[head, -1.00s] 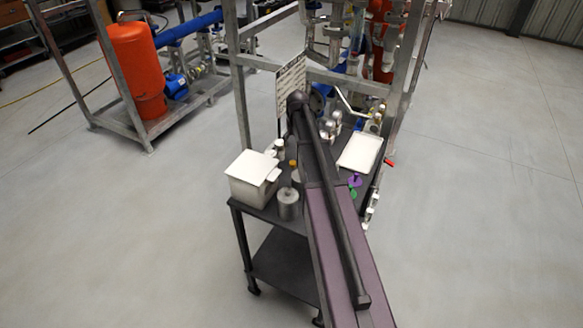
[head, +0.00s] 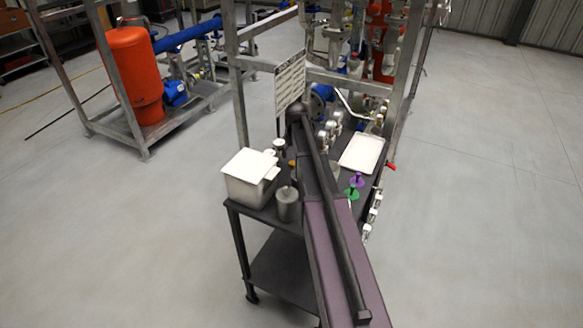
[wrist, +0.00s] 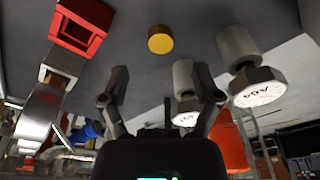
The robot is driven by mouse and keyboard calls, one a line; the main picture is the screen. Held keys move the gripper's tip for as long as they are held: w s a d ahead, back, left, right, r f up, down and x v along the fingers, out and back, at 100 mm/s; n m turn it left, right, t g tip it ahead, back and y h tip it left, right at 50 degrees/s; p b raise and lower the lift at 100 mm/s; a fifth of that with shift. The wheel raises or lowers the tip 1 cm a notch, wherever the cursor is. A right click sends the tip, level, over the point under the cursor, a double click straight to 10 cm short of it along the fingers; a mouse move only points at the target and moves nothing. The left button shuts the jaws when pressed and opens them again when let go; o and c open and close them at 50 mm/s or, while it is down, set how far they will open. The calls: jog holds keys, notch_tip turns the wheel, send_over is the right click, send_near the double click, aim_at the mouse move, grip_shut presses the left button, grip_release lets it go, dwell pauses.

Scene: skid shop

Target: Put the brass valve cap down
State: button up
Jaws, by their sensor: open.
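The brass valve cap (wrist: 160,40) shows as a round yellow disc against the dark table top in the wrist view. It is apart from both fingers, beyond the gap between them. My gripper (wrist: 160,92) is open and nothing is between its fingertips. In the head view a small amber piece (head: 291,163), perhaps the cap, shows at the left edge of my arm, partly covered by it. My arm hides the gripper in the head view.
The dark cart (head: 238,207) carries a white-lidded box (head: 248,180), a grey canister (head: 287,205), a white tray (head: 362,153) and purple and green pieces. In the wrist view, labelled cylinders (wrist: 258,88) stand right of the cap and a red square part (wrist: 80,27) left.

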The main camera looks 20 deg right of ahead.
aim_at(292, 163)
jog(key=shift+f, duration=0.1)
dwell(0.3)
jog(key=shift+w+f+b, duration=0.2)
jog(key=shift+f+b, duration=1.05)
jog(key=shift+b, duration=0.05)
jog(key=shift+w+f+b, duration=0.2)
jog(key=shift+f+b, duration=1.05)
jog(key=shift+b, duration=0.05)
jog(key=c, duration=0.9)
jog(key=shift+c, duration=0.2)
jog(key=shift+r, duration=0.15)
notch_tip(292, 163, up, 10)
jog(key=p, duration=1)
